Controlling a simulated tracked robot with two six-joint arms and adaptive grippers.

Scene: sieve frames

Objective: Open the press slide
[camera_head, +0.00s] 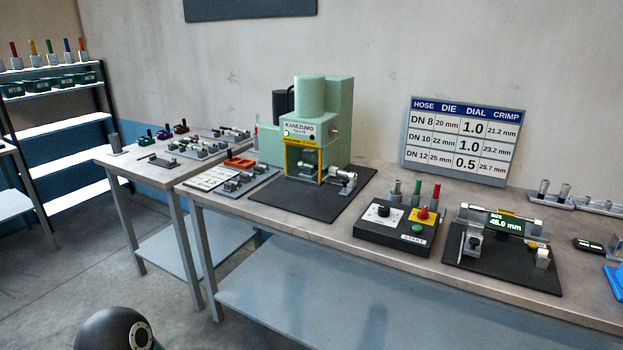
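The green press (310,98) stands on a dark mat (268,205) on the long bench. Its front has a yellow-edged opening with metal parts inside, and whether the slide is open or shut is too small to tell. A metal fitting (343,180) sits at the right side of the opening. A dark control box (367,237) stands right of the press, with a white dial plate (383,212), a red button (423,213) on yellow and a green button (417,228) marked START. Neither gripper is in view; a dark rounded part of mine shows at the bottom left.
A chart board (461,139) leans at the wall behind the bench. A measuring device (502,225) reading about 48.0 mm stands on a mat at right. A grey tray (240,184) of parts lies left of the press. A second table (125,163) adjoins at left.

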